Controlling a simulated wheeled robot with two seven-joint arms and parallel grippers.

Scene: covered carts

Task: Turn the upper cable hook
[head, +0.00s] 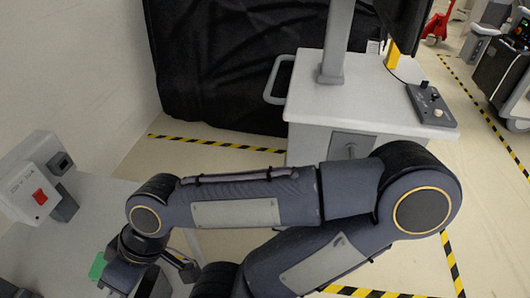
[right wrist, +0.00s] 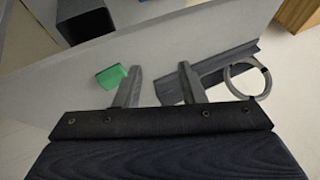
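A white box with a red switch (head: 38,196) stands at the left of the head view. Two dark grey blocks are on its right side, an upper one (head: 62,163) and a lower one (head: 65,206); I cannot tell for certain whether the upper one is the upper cable hook. My right arm reaches across to the lower left, and its gripper is mostly hidden there. In the right wrist view the right gripper (right wrist: 158,84) is open, its two fingers apart with nothing between them. My left gripper is not seen.
A green block (right wrist: 111,76) and a dark angled piece with a grey ring (right wrist: 247,80) lie beyond the fingers. The grey surface (head: 100,212) is at left. A white cart (head: 310,100) with a side handle stands behind my arm, before a black cover (head: 225,60).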

